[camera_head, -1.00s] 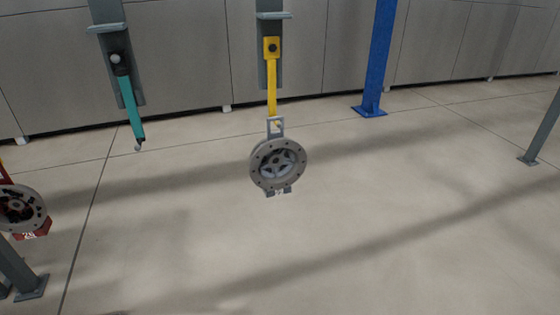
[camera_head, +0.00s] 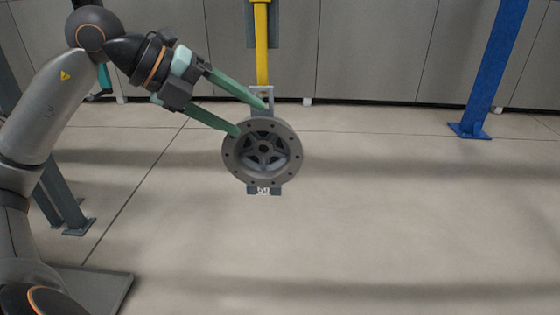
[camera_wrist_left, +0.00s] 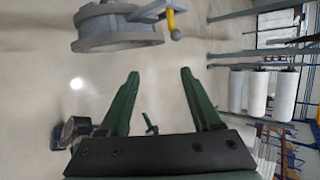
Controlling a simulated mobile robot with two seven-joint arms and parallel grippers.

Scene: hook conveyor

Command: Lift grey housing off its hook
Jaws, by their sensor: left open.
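The grey housing (camera_head: 285,165) is a round flanged part with a spoked centre, hanging upright from the yellow hook (camera_head: 262,50) by a bracket at its top. A dark tag with a number is at its lower edge. My left gripper (camera_head: 253,117) is open, its two green fingers reaching from the left toward the housing's upper left rim and bracket. In the left wrist view the housing (camera_wrist_left: 118,44) and the yellow hook tip (camera_wrist_left: 172,22) lie beyond the open, empty fingers (camera_wrist_left: 160,78). Whether a finger touches the housing cannot be told. My right gripper is not seen.
A blue post (camera_head: 490,75) stands at the right and a grey post (camera_head: 62,200) at the left. Grey wall panels (camera_head: 370,50) close off the back. The floor right of the housing is clear. White cylinders (camera_wrist_left: 285,92) hang at the right in the left wrist view.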

